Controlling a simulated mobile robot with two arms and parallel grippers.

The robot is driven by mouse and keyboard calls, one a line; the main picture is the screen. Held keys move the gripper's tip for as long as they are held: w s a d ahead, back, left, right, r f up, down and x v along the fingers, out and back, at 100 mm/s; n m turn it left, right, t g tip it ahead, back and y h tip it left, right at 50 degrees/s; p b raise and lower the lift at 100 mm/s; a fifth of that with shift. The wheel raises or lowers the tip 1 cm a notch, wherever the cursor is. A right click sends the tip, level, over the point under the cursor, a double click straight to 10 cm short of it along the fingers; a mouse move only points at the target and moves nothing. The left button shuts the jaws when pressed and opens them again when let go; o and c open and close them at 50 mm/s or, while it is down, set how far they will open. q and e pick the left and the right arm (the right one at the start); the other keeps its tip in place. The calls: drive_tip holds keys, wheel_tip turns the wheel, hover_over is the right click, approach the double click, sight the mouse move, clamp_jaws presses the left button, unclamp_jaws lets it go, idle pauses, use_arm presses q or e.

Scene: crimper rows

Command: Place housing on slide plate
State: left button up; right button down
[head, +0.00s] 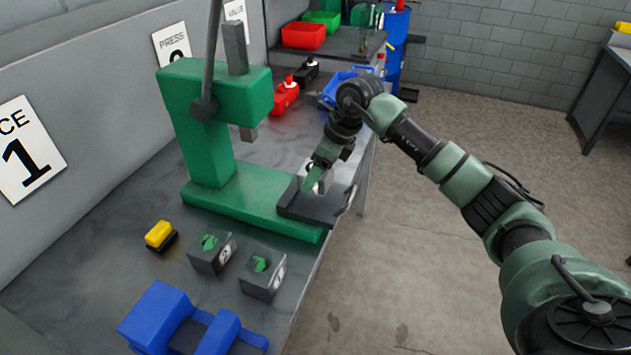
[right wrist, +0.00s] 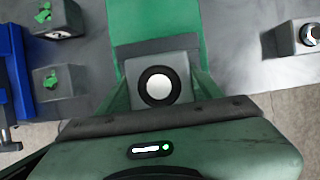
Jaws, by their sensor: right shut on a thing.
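The housing is a grey block with a black-ringed white round face (right wrist: 160,86), held between the green fingers of my right gripper (right wrist: 160,92). In the head view my right gripper (head: 314,180) is low over the dark slide plate (head: 322,212) on the front of the green press (head: 215,130). The fingers hide most of the housing there, with only a pale bit showing. I cannot tell whether the housing touches the plate. In the right wrist view the dark plate (right wrist: 150,47) shows behind the housing. My left gripper is not in view.
Another grey block (right wrist: 298,37) is at the right in the wrist view. The press ram (head: 249,133) hangs above.

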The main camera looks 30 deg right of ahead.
sight(316, 186)
drive_tip(key=shift+f+p, duration=0.55)
drive_tip(key=shift+f, duration=1.65)
drive_tip(key=shift+c, duration=1.4)
unclamp_jaws()
drive_tip(key=shift+d+r, duration=0.15)
drive_tip(key=shift+r, duration=0.25)
drive_tip(key=b+v, duration=0.3)
drive_tip(key=v, duration=0.8)
drive_tip(key=shift+s, duration=0.25)
